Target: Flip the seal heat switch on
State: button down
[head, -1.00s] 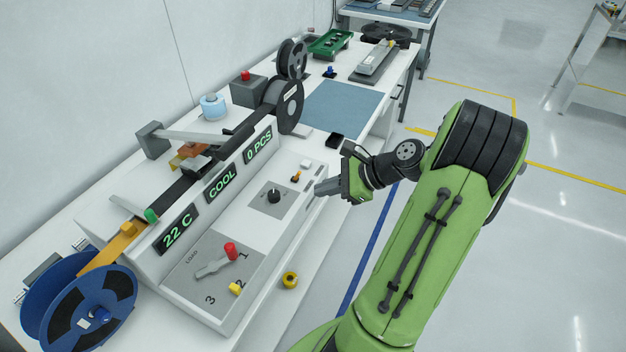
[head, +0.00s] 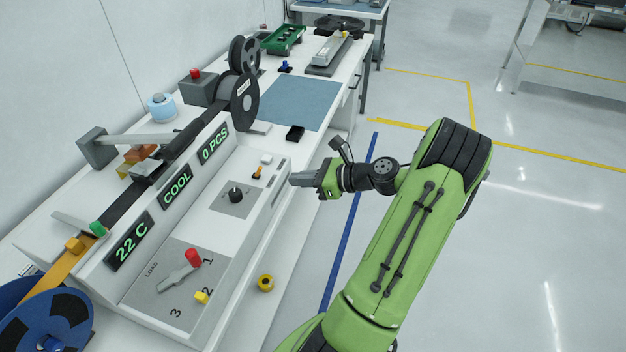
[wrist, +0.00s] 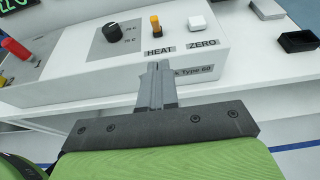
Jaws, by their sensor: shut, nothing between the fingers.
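The seal heat switch is a small orange toggle (wrist: 156,24) above the HEAT label in the wrist view. It also shows in the head view (head: 258,172) on the sloped top of the white machine (head: 262,212). My gripper (wrist: 156,68) is shut and empty, with its fingertips in front of the machine's front face just below the HEAT label. In the head view my gripper (head: 292,179) is to the right of the switch, apart from it. The display panels read 22 C (head: 130,241), COOL (head: 177,187) and 0 PCS (head: 214,143).
A black knob (wrist: 112,32) is left of the switch and a white ZERO button (wrist: 197,22) right of it. A red-handled lever (head: 192,258) stands on the machine's near end. Open floor is at the right.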

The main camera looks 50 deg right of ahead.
aim_at(276, 182)
jog(key=x, duration=0.3)
jog(key=shift+w+a+f+b, duration=0.1)
jog(key=shift+w+a+b, duration=0.05)
jog(key=shift+w+b, duration=0.2)
jog(key=w+r, duration=0.1)
jog(key=w+a, duration=0.1)
jog(key=w, duration=0.1)
jog(key=shift+r, duration=0.4)
jog(key=shift+r, duration=0.15)
